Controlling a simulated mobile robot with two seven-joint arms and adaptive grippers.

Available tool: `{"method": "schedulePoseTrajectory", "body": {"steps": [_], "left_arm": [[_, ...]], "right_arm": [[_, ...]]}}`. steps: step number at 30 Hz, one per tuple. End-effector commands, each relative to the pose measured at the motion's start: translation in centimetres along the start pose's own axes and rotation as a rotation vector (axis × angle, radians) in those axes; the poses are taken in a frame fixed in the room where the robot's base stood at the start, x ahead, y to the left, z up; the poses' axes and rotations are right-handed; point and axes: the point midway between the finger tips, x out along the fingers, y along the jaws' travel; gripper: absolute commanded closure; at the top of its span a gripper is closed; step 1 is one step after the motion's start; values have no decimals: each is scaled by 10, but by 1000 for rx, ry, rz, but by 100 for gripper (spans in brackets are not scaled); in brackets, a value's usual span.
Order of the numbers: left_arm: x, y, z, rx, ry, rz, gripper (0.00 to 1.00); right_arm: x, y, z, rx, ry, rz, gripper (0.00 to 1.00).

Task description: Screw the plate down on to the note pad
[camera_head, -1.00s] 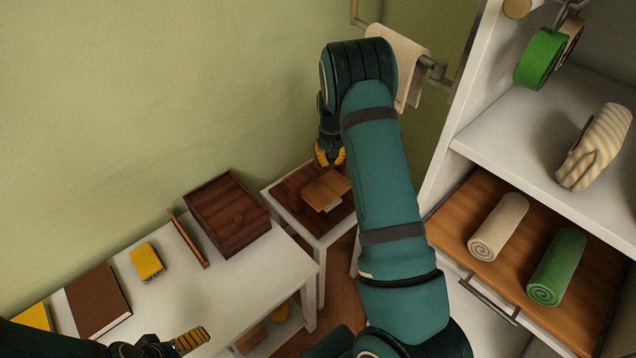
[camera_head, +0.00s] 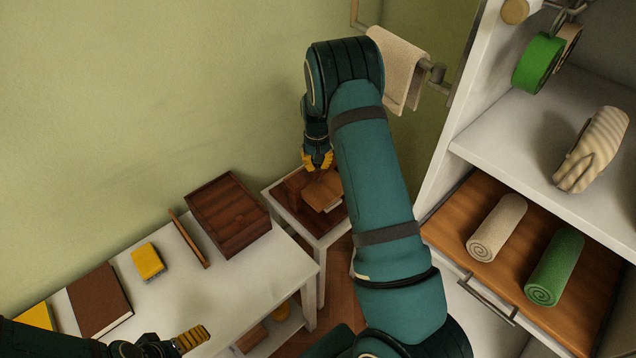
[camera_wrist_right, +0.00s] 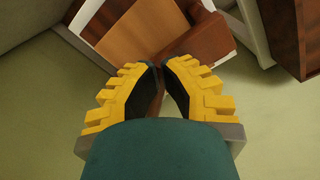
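A small wooden press stands on a white side table in the head view. Its lighter brown plate (camera_head: 324,188) lies over a pale note pad (camera_head: 333,209), of which only an edge shows. The plate also shows in the right wrist view (camera_wrist_right: 140,35), beside a red-brown wooden part (camera_wrist_right: 207,42). My right gripper (camera_head: 318,164) is at the back left of the press. Its yellow fingers (camera_wrist_right: 160,66) are close together around a thin brown piece, seemingly the press's handle, mostly hidden between the pads. My left gripper (camera_head: 192,339) is low at the left, away from the press; its opening is unclear.
A brown wooden box (camera_head: 228,214) stands on the white table (camera_head: 190,300) left of the press, with a yellow brush-like block (camera_head: 148,261) and a brown book (camera_head: 98,299). The wall is close behind. A shelf unit with rolled towels (camera_head: 497,228) stands right.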

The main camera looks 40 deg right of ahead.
Motion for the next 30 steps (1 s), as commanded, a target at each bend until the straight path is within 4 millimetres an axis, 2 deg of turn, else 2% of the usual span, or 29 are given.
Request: {"method": "schedulePoseTrajectory", "body": {"steps": [11, 17, 30], "left_arm": [[0, 0, 0, 0, 0, 0, 3], [-1, 0, 0, 0, 0, 0, 3], [0, 0, 0, 0, 0, 0, 3]], "right_arm": [[0, -3, -2, 0, 1, 0, 100], [0, -16, -9, -1, 1, 1, 100], [0, -2, -6, 2, 1, 0, 100]]}}
